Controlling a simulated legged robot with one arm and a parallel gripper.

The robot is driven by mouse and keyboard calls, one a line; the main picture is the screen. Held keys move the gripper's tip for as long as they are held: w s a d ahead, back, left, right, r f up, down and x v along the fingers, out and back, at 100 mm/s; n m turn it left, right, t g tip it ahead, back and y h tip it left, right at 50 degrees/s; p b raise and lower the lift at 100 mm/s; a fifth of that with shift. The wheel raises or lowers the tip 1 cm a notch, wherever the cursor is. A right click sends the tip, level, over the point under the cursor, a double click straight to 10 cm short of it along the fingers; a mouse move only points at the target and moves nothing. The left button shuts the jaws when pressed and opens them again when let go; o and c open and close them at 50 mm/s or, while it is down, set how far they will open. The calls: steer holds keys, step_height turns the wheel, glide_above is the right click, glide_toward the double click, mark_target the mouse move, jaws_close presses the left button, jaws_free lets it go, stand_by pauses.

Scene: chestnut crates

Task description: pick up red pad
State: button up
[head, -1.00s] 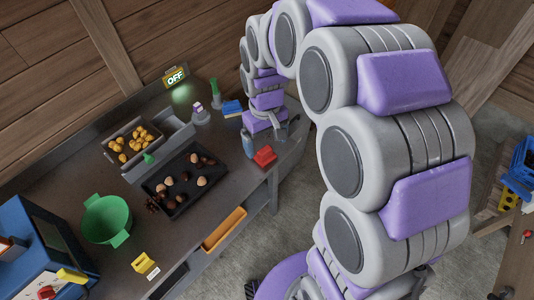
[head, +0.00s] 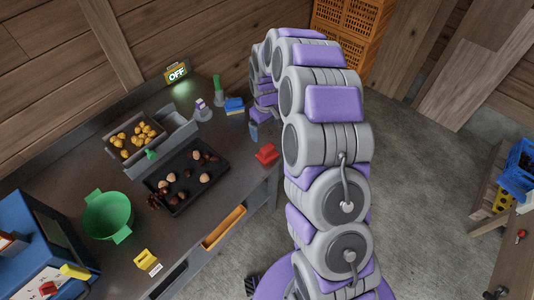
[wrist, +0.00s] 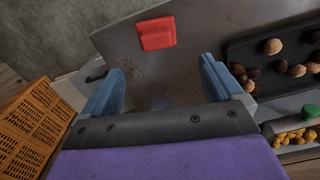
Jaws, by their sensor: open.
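The red pad (head: 267,153) lies on the grey metal workbench, near its right end and close to the front edge. In the wrist view the red pad (wrist: 157,33) sits ahead of my gripper, between the lines of the two fingers but beyond their tips. My gripper (wrist: 161,75) is open and empty, with its two blue fingers well apart. In the head view one blue finger (head: 253,131) shows behind the pad, apart from it. My arm hides the rest of the gripper there.
A black tray (head: 188,205) of chestnuts lies left of the pad. A blue pad (head: 234,105) and a green-handled tool (head: 218,91) stand behind it. A green bowl (head: 106,216) and a yellow pad (head: 146,259) are further left. Orange crates (wrist: 32,125) show beside the bench.

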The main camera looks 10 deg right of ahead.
mark_target(268, 147)
steer(key=f, duration=0.4)
steer(key=shift+a, duration=0.25)
steer(key=f, duration=0.1)
steer(key=d+f+b, duration=0.1)
steer(key=f, duration=0.1)
steer(key=d+f, duration=0.1)
steer(key=shift+f, duration=0.4)
steer(key=f, duration=0.1)
steer(key=a+f+b, duration=0.1)
steer(key=f, duration=0.2)
steer(key=shift+w+a+f, duration=0.15)
steer(key=shift+w+a, duration=0.2)
steer(key=shift+f+b, duration=0.25)
steer(key=shift+b, duration=0.05)
steer(key=shift+d, duration=0.65)
steer(key=shift+c, duration=1.3)
steer(key=shift+a, duration=0.45)
steer(key=c, duration=0.6)
steer(key=shift+c, duration=1.2)
steer(key=shift+d, duration=0.2)
